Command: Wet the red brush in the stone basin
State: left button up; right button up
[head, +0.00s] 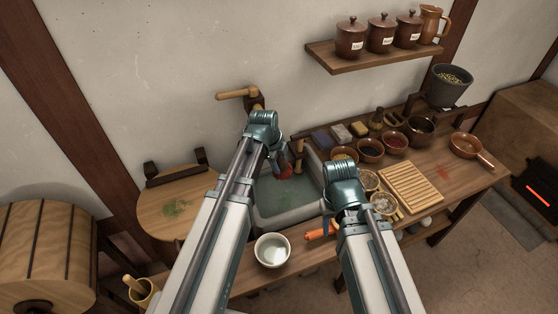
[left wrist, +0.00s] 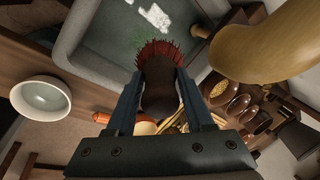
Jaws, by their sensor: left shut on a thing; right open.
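My left gripper (head: 279,158) is shut on the red brush (head: 285,173), over the left back part of the grey stone basin (head: 266,216). In the left wrist view, the brush's dark brown body (left wrist: 160,92) sits between the two fingers, its red bristles (left wrist: 160,52) pointing away from the gripper over the basin (left wrist: 85,48). The basin holds greenish water with a white glint. I cannot tell whether the bristles touch the water. My right gripper (head: 328,223) is open near the basin's front right corner; its fingers are mostly hidden by its arm.
A pale bowl (head: 272,250) stands in front of the basin. An orange-handled thing (head: 320,234) lies beneath my right gripper. Bowls and a slatted board (head: 409,188) crowd the right.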

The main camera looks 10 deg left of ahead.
pick_arm(q)
jog(key=shift+f, duration=0.15)
pick_arm(e)
jog(key=shift+f, duration=0.15)
notch_tip(320, 180, down, 14)
jog(key=b, duration=1.4)
pick_arm(q)
notch_tip(320, 180, down, 14)
notch_tip(320, 180, up, 12)
jog(key=p, duration=1.2)
jog(key=shift+r, duration=0.2)
pick_arm(e)
notch_tip(320, 180, up, 12)
jog(key=shift+r, duration=0.25)
dwell(0.9)
pick_arm(q)
notch_tip(320, 180, up, 4)
jog(key=p, duration=0.4)
pick_arm(e)
notch_tip(320, 180, up, 4)
pick_arm(q)
grip_shut()
